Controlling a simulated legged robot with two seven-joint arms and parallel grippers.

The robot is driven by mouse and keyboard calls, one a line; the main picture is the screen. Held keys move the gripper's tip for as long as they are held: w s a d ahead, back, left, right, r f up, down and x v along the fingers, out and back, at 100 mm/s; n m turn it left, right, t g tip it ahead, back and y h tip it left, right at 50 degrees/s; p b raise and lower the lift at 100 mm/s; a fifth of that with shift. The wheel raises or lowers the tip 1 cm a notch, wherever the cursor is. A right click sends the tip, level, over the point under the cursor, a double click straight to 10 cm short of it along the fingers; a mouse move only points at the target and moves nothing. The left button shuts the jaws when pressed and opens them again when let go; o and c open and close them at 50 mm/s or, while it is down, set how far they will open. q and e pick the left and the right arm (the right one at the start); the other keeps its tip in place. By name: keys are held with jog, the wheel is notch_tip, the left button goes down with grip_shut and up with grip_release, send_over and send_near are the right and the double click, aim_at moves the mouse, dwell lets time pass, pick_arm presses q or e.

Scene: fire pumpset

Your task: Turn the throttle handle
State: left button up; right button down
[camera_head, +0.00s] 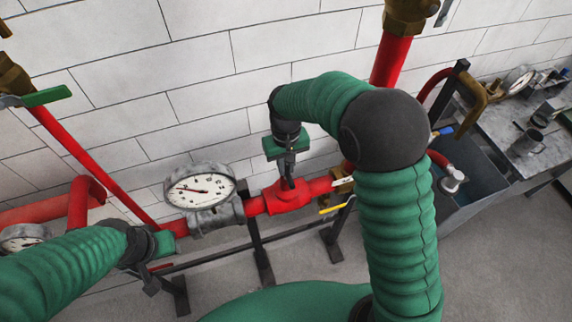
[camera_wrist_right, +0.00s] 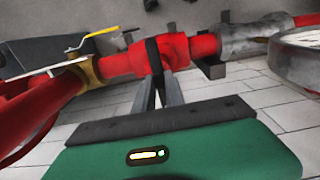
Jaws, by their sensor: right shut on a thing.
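The throttle handle (camera_wrist_right: 153,56) is a dark narrow bar across the red valve body (camera_wrist_right: 172,50) in the right wrist view. The red valve body also shows on the red pipe in the head view (camera_head: 287,197). My right gripper (camera_head: 287,175) reaches down to the valve from above. Its two grey fingers meet at the handle in the right wrist view (camera_wrist_right: 157,80), shut on it; the fingertips partly hide the contact. My left gripper (camera_head: 163,244) is at the lower left in the head view, by the pipe; its fingers cannot be made out.
A pressure gauge (camera_head: 200,190) sits on the pipe just left of the valve. A yellow lever (camera_head: 331,210) lies to the valve's right. A green lever (camera_head: 46,97) is on the left pipe. A workbench (camera_head: 520,145) stands at the right. A white block wall is behind.

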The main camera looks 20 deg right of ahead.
aim_at(286, 168)
jog(key=n, duration=0.4)
jog(key=shift+s+f+n, duration=0.1)
jog(key=shift+n, duration=0.2)
dwell(0.3)
jog(key=c, duration=1.4)
grip_release()
notch_tip(286, 168, up, 17)
jog(key=b, duration=0.3)
jog(key=shift+w, duration=0.2)
jog(key=shift+f, duration=0.1)
